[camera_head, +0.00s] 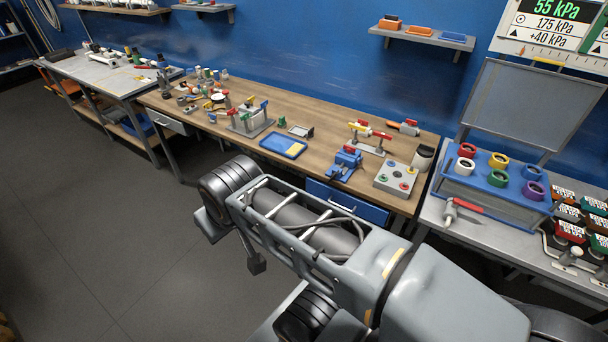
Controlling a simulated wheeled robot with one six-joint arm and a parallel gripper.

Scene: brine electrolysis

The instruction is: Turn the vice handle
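The blue vice (346,162) stands on the wooden workbench near its front edge, right of the middle of the view. It has a red part on top. Its handle is too small to make out clearly; a thin dark piece shows at its front lower side. My large grey arm fills the lower middle, in front of the bench and apart from the vice. A slim piece with a dark block end hangs below the arm; it may be a finger of my gripper (257,264). The rest of the gripper is hidden behind the arm, and nothing is seen held.
A grey panel with coloured buttons (396,180) stands right of the vice, and a blue tray (284,145) lies to its left. Red-handled valves (370,133) stand behind it. A blue drawer (345,202) is below. The floor (100,240) at left is clear.

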